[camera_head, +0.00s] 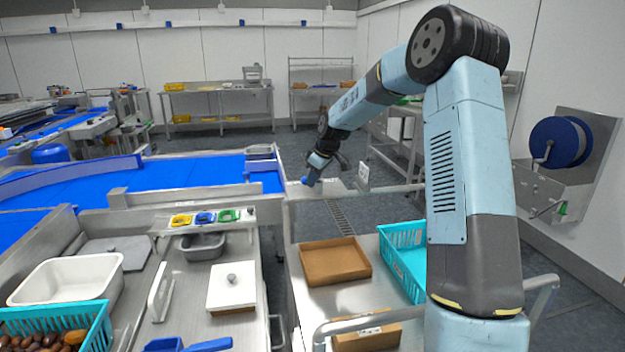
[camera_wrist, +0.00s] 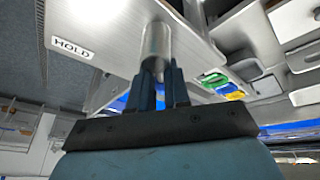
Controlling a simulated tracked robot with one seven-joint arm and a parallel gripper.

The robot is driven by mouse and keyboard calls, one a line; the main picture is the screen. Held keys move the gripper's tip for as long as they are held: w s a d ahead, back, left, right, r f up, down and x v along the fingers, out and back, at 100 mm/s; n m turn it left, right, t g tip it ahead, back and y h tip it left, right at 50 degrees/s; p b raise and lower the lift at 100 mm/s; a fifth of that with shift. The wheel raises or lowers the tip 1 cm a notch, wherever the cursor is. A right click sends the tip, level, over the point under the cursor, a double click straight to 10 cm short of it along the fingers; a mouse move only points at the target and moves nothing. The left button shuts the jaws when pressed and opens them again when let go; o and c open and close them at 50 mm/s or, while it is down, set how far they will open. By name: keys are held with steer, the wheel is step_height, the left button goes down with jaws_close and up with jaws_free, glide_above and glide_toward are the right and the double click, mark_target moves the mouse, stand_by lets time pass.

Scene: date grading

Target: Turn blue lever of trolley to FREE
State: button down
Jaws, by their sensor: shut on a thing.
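My gripper (camera_head: 312,178) is at the metal plate (camera_head: 335,190) at the near end of the trolley, at the right end of the blue belt. In the wrist view my gripper (camera_wrist: 160,80) is shut on the lever, its dark fingers reaching up to a grey metal cylinder (camera_wrist: 156,42). My fingers hide most of the lever, and its blue colour is hard to tell from them there. A HOLD label (camera_wrist: 73,48) is on the plate, left of the cylinder. No FREE label is readable, and the lever's exact angle cannot be told.
A small upright white sign (camera_head: 362,176) stands right of the plate. A steel cart in front carries a brown tray (camera_head: 334,262) and a turquoise crate (camera_head: 402,258). Yellow, blue and green pads (camera_head: 205,218) sit on a shelf at the left. Grey floor lies beyond.

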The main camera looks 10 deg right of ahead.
steer(key=shift+s+f, duration=0.25)
steer(key=shift+f, duration=0.1)
steer(key=c, duration=1.2)
jaws_free()
steer(key=shift+r, duration=0.1)
steer(key=shift+o, duration=0.2)
steer(key=shift+w+r, duration=0.1)
steer(key=shift+d+r, duration=0.15)
steer(key=shift+r, duration=0.3)
steer(key=v, duration=1.2)
steer(key=shift+s+d+r, duration=0.15)
steer(key=shift+s+r, duration=0.05)
steer(key=shift+r, duration=0.1)
steer(key=shift+s, duration=0.1)
